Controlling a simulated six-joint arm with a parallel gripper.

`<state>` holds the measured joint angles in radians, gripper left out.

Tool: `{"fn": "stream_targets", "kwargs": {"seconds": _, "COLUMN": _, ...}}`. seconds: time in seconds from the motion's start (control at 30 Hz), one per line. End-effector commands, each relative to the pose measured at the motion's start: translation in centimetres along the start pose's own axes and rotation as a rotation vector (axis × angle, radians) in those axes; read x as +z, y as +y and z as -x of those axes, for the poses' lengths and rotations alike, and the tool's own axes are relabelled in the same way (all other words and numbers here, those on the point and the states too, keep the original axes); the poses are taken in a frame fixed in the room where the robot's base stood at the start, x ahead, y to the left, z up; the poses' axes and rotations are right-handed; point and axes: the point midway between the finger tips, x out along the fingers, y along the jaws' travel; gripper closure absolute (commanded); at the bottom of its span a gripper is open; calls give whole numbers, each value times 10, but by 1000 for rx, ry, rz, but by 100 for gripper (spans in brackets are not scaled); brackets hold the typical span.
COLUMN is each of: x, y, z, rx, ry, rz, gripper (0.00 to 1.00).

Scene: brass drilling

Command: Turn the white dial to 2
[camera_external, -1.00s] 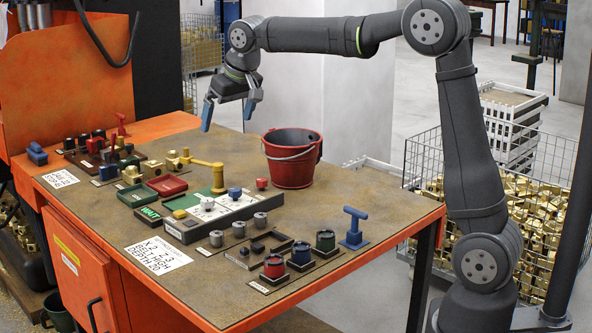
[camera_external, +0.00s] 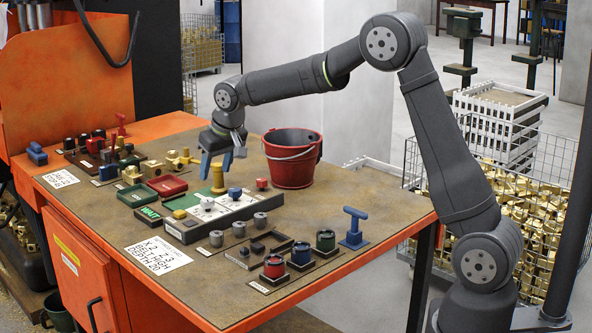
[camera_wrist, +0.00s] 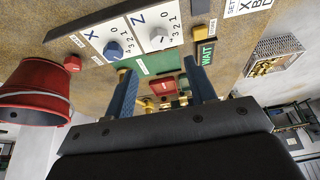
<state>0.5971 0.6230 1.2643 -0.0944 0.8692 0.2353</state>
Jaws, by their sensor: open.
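The white dial (camera_external: 207,203) sits on the grey control panel, next to the blue dial (camera_external: 235,193). In the wrist view the white dial (camera_wrist: 158,40) is on the white Z plate, with numbers 0 to 3 around it. I cannot tell clearly which number it points at. The blue dial (camera_wrist: 113,50) is on the X plate. My gripper (camera_external: 217,168) is open and points down behind the panel, beside the yellow post (camera_external: 217,180), apart from the white dial. Its two blue fingers (camera_wrist: 160,70) show in the wrist view with nothing clamped between them.
The red bucket (camera_external: 291,160) stands right of my gripper. A red button (camera_external: 262,184) is behind the panel. The green WAIT sign (camera_external: 147,214), red tray (camera_external: 167,185) and green tray (camera_external: 137,196) lie to the left.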

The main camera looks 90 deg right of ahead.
Motion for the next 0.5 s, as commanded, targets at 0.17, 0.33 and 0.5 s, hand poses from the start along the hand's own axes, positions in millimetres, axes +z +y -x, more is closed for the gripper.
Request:
{"fn": "stream_targets", "kwargs": {"seconds": 0.17, "x": 1, "y": 0, "z": -42, "rx": 1, "ry": -4, "rz": 0, "gripper": 49}}
{"fn": "stream_targets", "kwargs": {"seconds": 0.33, "x": 1, "y": 0, "z": -72, "rx": 0, "ry": -2, "rz": 0, "gripper": 49}}
{"fn": "stream_targets", "kwargs": {"seconds": 0.5, "x": 0, "y": 0, "z": -91, "rx": 0, "ry": 0, "rz": 0, "gripper": 49}}
